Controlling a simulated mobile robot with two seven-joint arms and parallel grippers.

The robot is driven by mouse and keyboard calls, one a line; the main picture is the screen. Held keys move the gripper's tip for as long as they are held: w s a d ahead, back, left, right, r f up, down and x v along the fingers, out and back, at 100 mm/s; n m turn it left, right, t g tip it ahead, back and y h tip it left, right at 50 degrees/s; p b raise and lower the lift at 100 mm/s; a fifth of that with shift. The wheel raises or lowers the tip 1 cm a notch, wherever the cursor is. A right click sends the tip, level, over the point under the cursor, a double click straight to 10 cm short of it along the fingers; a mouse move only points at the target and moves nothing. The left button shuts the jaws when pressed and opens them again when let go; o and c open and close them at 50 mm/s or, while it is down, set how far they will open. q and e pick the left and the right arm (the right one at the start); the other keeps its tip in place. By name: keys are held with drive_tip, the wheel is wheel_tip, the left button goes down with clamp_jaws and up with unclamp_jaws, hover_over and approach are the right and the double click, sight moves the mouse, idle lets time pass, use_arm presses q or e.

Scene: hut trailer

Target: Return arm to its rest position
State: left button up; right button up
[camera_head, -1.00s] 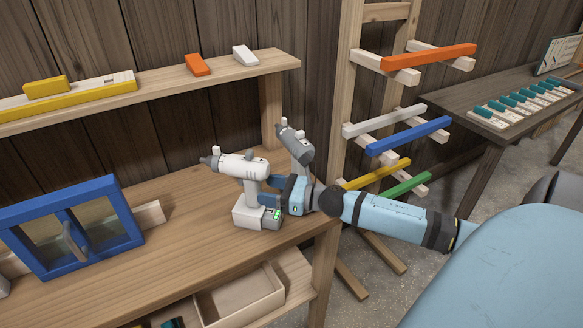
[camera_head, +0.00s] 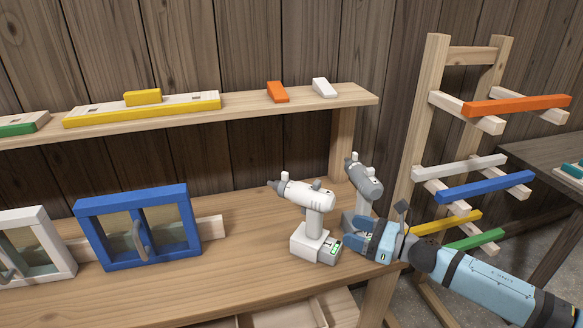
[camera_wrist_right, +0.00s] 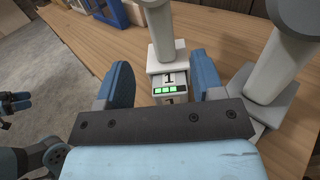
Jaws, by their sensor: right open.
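A white drill (camera_head: 312,210) stands upright on the wooden workbench (camera_head: 240,272), with a green-lit panel on its base. My right gripper (camera_head: 362,240) is open and empty, just right of that base. In the right wrist view the white drill's base (camera_wrist_right: 168,72) shows ahead between the spread blue fingers of my right gripper (camera_wrist_right: 160,66). A grey drill (camera_head: 364,182) stands behind the gripper, its lower part partly hidden; its base also shows in the right wrist view (camera_wrist_right: 262,92). Blue finger-like parts, perhaps my left gripper (camera_wrist_right: 8,108), show at the left edge there.
A blue framed window (camera_head: 140,262) and a white framed one (camera_head: 62,252) stand left on the bench. A shelf (camera_head: 240,104) above holds coloured blocks. A rack with coloured bars (camera_head: 515,104) stands at right, close to my right arm. Bare bench lies in front of the drills.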

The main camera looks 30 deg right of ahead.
drive_tip(key=s+a+f+n+g+h+p, duration=0.1)
drive_tip(key=s+a+f+n+h+p, duration=0.1)
drive_tip(key=a+n, duration=0.5)
drive_tip(key=s+a+f+n+g+h+p, duration=0.2)
drive_tip(key=s+a+f+n+p, duration=0.3)
drive_tip(key=n, duration=1)
drive_tip(key=s+a+f+n+g+h+p, duration=0.1)
drive_tip(key=s+a+f+n, duration=0.4)
drive_tip(key=s+a+n, duration=0.5)
drive_tip(key=shift+a+f+n+h+p, duration=0.15)
drive_tip(key=shift+a+n+h+p, duration=0.35)
drive_tip(key=shift+p, duration=0.75)
